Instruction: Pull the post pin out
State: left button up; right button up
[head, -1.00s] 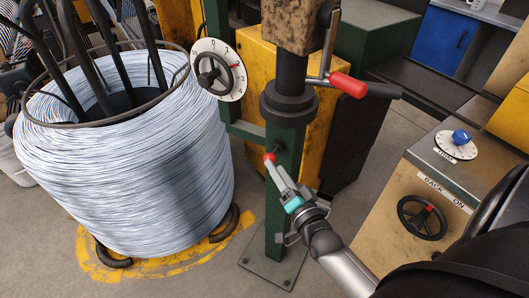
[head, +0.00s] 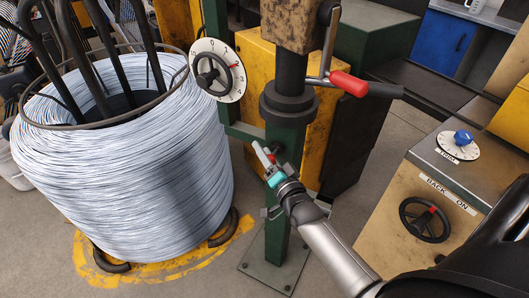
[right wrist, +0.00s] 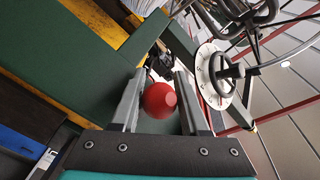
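The post pin shows as a red ball knob (head: 271,158) on the front of the green post (head: 277,230). My right gripper (head: 266,155) reaches in from the lower right, its fingers on either side of the knob. In the right wrist view the red knob (right wrist: 159,100) lies between the two grey fingers (right wrist: 159,80), with a narrow gap visible beside it, so they look open around it. The pin's shaft is hidden behind the knob. My left gripper is not in view.
A large wire coil (head: 120,170) stands left of the post. A white dial with a handwheel (head: 217,70) is above left. A red-handled crank (head: 348,84) hangs above right. A tan console (head: 400,205) with a handwheel (head: 424,219) stands at right.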

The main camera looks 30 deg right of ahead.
grip_shut()
dwell(1.2)
